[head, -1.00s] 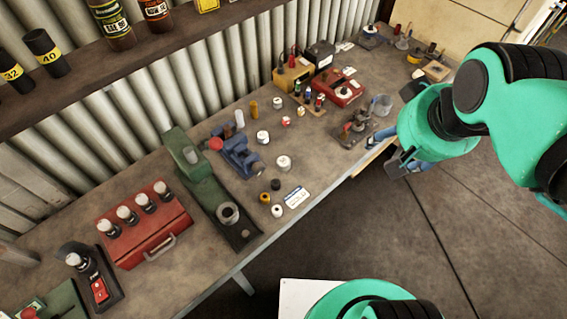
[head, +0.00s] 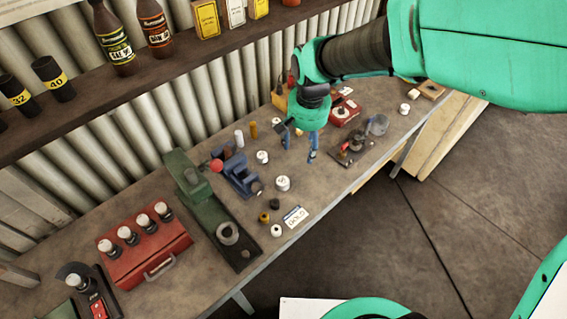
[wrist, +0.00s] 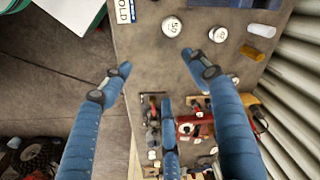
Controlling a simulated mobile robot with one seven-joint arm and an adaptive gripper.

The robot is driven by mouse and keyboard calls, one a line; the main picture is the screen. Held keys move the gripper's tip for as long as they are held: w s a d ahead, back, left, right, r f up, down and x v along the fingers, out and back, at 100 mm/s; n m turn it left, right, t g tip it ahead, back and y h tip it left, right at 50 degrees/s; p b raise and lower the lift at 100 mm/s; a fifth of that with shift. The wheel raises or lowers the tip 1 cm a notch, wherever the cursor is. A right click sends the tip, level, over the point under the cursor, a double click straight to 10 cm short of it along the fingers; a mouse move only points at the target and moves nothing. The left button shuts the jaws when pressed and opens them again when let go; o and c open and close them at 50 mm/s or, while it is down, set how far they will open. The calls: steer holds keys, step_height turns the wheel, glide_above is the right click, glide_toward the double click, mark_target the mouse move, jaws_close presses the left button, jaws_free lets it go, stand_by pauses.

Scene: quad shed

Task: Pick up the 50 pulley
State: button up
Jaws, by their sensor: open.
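The 50 pulley is a small white cylinder (wrist: 171,26) with a dark "50" on top, near the top of the wrist view. In the head view, a white cylinder (head: 283,183) in the matching place stands on the bench near the GOLD card. A similar white cylinder (wrist: 219,34) stands beside it; its number is hard to read. My gripper (head: 299,146) is above the bench, beyond the pulley and to its right in the head view. Its blue fingers also show in the wrist view (wrist: 157,72). They are spread, with nothing between them, apart from the pulley.
The GOLD card (head: 295,216) and several small cylinders lie near the front edge. A blue vise-like tool (head: 236,174) and a green machine (head: 204,195) stand left. A red box (head: 345,112) and a dark stand (head: 354,148) are right. A shelf with bottles overhangs the back.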

steer(key=w+a+f+g, duration=0.1)
steer(key=a+f, duration=0.5)
steer(key=f, duration=0.2)
steer(key=shift+w+f, duration=0.2)
steer(key=shift+w, duration=0.15)
glide_above(283, 181)
steer(key=shift+a+f+b, duration=0.1)
steer(key=shift+f+b, duration=0.2)
steer(key=shift+f, duration=3.95)
steer(key=shift+f, duration=0.15)
steer(key=shift+f+b, duration=0.45)
steer(key=shift+f, duration=2)
steer(key=c, duration=1.3)
